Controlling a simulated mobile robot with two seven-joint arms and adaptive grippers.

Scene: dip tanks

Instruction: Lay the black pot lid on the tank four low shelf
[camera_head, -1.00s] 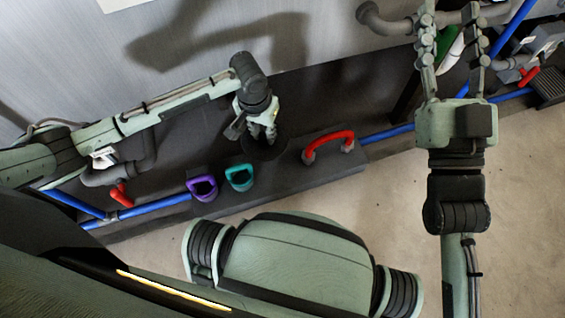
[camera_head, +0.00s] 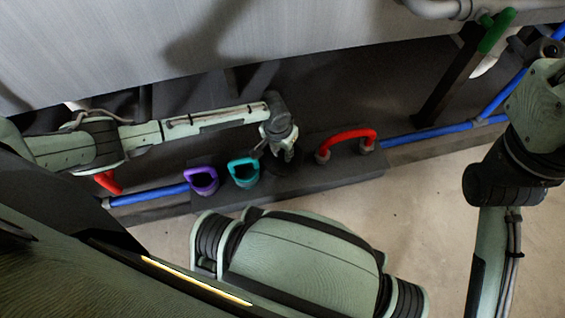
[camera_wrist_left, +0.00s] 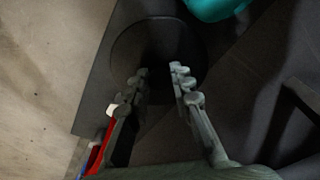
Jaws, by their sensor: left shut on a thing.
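My left gripper (camera_head: 283,150) reaches down over a dark low shelf (camera_head: 325,179). It is shut on the black pot lid (camera_head: 287,169), a round dark disc largely hidden beneath the gripper in the head view. In the left wrist view, the lid (camera_wrist_left: 150,42) appears as a flat dark circle beyond the fingertips (camera_wrist_left: 158,75), over the shelf (camera_wrist_left: 103,85). I cannot tell whether the lid touches the shelf. My right gripper's housing (camera_head: 543,105) is at the right edge; its fingers are not clearly visible.
A teal item (camera_head: 243,174) and a purple item (camera_head: 203,181) stand left of the lid. A red handle (camera_head: 346,141) arches over the shelf to its right. Blue pipes (camera_head: 425,134) run along both sides.

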